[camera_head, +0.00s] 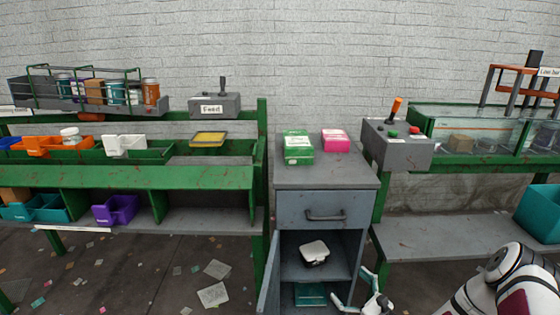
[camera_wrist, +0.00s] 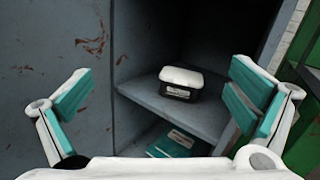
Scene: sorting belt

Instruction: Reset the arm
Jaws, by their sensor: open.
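My gripper (camera_head: 361,290) is low at the front of the grey cabinet (camera_head: 290,206), whose door stands open. In the wrist view my gripper (camera_wrist: 168,105) has its two teal-padded fingers spread wide, with nothing between them. Beyond the fingers, a black box with a white lid (camera_wrist: 181,83) sits on the cabinet's inner shelf (camera_wrist: 150,90); it also shows in the head view (camera_head: 314,253). A teal item (camera_wrist: 172,144) lies on the level below. My arm (camera_head: 500,290) comes in from the lower right of the head view.
A green box (camera_head: 298,150) and a pink box (camera_head: 335,141) sit on the cabinet top. A control box with an orange lever (camera_head: 397,150) stands to the right. The open cabinet door (camera_head: 268,280) is left of the opening. Litter (camera_head: 213,295) lies on the floor.

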